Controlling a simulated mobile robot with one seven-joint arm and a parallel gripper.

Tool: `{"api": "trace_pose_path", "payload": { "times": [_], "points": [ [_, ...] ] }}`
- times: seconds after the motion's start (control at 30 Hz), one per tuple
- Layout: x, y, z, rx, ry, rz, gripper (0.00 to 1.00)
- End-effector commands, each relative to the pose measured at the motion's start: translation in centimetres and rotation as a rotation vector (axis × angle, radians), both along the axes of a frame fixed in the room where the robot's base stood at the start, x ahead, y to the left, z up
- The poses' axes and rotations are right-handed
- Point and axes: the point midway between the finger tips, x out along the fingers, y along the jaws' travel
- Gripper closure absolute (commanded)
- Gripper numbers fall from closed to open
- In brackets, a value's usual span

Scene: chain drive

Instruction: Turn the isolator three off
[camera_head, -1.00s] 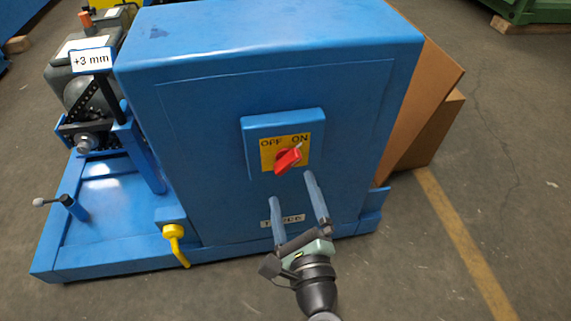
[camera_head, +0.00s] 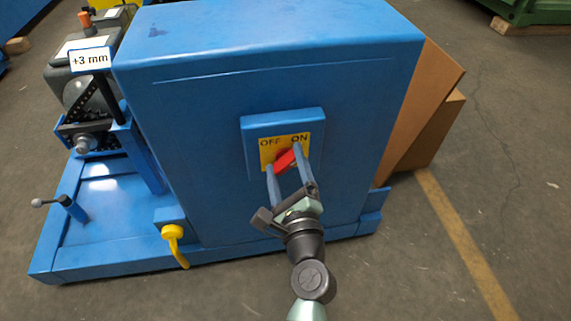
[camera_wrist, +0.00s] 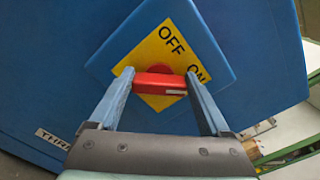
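The isolator's red handle (camera_head: 284,160) sits on a yellow OFF/ON plate (camera_head: 268,151) on a blue switch box (camera_head: 255,122). The white mark on the handle (camera_wrist: 160,84) is at its ON end. My gripper (camera_head: 282,161) is at the handle, its two fingers apart, one by each end of the handle in the wrist view (camera_wrist: 158,78). I cannot tell whether the fingertips touch it. A name label, partly readable as "THRE" (camera_wrist: 52,138), is below the switch in the wrist view; my gripper hides it in the head view.
The switch is on the front of a large blue housing (camera_head: 205,110). A yellow hooked part (camera_head: 174,243) and a small black lever (camera_head: 62,205) are to the left. The floor in front is clear.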

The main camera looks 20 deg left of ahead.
Motion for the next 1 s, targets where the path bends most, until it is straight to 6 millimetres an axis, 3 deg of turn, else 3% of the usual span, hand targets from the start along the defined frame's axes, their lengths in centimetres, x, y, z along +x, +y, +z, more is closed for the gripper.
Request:
{"api": "trace_pose_path", "payload": {
  "times": [0.03,0.2,0.3,0.67,1.0],
  "points": [
    [-0.01,-0.01,0.0,0.0,0.0,0.0,0.31],
    [-0.02,-0.01,0.0,0.0,0.0,0.0,0.61],
    [-0.02,-0.02,0.0,0.0,0.0,0.0,0.74],
    [-0.04,-0.01,-0.18,-0.062,-0.042,0.0,0.74],
    [-0.1,0.02,-0.54,-0.279,-0.189,-0.001,0.74]
  ]
}}
